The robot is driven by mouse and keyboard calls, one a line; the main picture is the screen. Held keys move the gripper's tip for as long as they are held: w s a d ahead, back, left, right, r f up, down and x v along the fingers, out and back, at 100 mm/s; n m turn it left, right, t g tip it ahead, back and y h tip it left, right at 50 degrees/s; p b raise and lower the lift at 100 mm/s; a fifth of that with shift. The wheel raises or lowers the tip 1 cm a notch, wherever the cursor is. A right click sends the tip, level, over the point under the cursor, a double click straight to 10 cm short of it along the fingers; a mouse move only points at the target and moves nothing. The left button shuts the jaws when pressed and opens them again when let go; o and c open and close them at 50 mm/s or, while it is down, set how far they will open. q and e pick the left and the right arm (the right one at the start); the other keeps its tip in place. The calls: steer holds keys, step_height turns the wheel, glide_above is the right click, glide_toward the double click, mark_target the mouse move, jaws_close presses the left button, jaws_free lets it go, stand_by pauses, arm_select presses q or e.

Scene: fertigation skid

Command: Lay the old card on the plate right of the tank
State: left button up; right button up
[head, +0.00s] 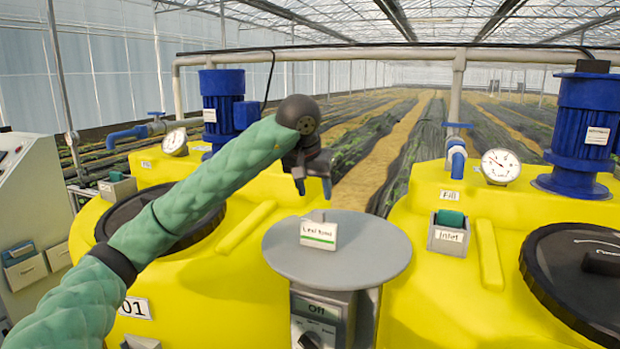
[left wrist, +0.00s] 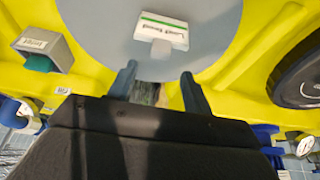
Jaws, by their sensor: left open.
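A small white card (head: 318,234) with a green stripe and black lettering, perhaps "Leaf feed", is on the round grey plate (head: 375,255) between the two yellow tanks. It seems propped at a tilt, with a pale tab at its edge. It also shows in the left wrist view (left wrist: 163,28), on the plate (left wrist: 100,25), beyond my fingertips. My left gripper (head: 313,191) is open and empty, above the plate's far edge and apart from the card. Its two fingers also show in the left wrist view (left wrist: 159,75). My right gripper is not in view.
The left yellow tank (head: 205,290) carries a black lid and a small holder (head: 117,187). The right tank (head: 420,280) carries a grey holder labelled "Inlet" (head: 447,239) with a teal piece in it. A switch box (head: 318,318) marked "Off" sits below the plate. Blue pumps stand behind.

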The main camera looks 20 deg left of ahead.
arm_select(q)
steer(key=shift+b+v, duration=0.8)
steer(key=shift+v, duration=1.95)
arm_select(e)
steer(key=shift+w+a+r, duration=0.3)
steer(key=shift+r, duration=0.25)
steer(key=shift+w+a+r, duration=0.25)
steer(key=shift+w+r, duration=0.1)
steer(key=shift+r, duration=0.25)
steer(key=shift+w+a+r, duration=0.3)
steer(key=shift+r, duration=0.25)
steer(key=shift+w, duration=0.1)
